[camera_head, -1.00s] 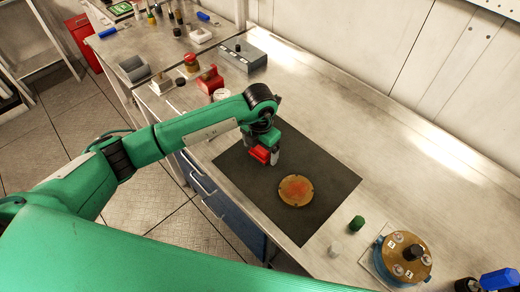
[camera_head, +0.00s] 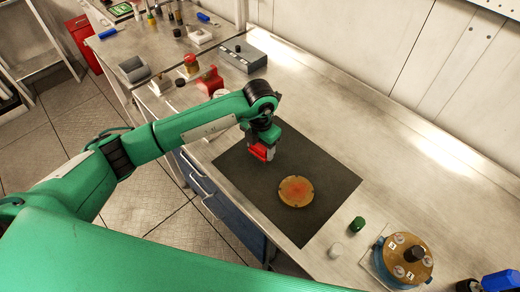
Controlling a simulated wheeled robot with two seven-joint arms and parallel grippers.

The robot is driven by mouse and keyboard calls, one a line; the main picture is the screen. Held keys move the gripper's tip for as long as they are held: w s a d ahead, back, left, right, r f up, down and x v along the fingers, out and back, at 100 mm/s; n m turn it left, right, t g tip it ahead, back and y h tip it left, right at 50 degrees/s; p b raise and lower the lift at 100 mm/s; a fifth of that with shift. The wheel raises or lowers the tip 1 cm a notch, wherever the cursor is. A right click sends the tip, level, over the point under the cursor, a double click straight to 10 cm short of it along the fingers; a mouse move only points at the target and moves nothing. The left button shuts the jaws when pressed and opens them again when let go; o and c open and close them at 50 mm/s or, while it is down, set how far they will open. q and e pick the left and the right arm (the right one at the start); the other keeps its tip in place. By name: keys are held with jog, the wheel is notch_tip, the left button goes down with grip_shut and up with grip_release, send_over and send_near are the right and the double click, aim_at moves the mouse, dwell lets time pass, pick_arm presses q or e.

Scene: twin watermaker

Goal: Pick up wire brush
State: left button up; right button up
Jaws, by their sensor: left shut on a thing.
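My left gripper (camera_head: 263,153) is over the far left part of the dark mat (camera_head: 322,217). It is shut on a small red block-like thing (camera_head: 258,152), which I take to be the wire brush. Its bristles cannot be made out, and the gripper hides part of it. I cannot tell how far it is above the mat. A round brass-coloured disc (camera_head: 296,191) with a reddish centre lies on the mat, apart from the gripper. My right gripper is not in view.
A green cap (camera_head: 357,223) and a white cap (camera_head: 335,249) stand beside the mat. A brass-topped round housing (camera_head: 404,256) is at the lower right. A red holder (camera_head: 210,80) and a grey box (camera_head: 242,57) stand farther back. The bench along the wall is clear.

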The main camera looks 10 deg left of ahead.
aim_at(260, 146)
pick_arm(q)
notch_tip(260, 146, up, 18)
jog(key=b, duration=0.4)
jog(key=shift+r, duration=0.25)
jog(key=o, duration=0.5)
jog(key=shift+c, duration=0.2)
jog(key=c, duration=0.3)
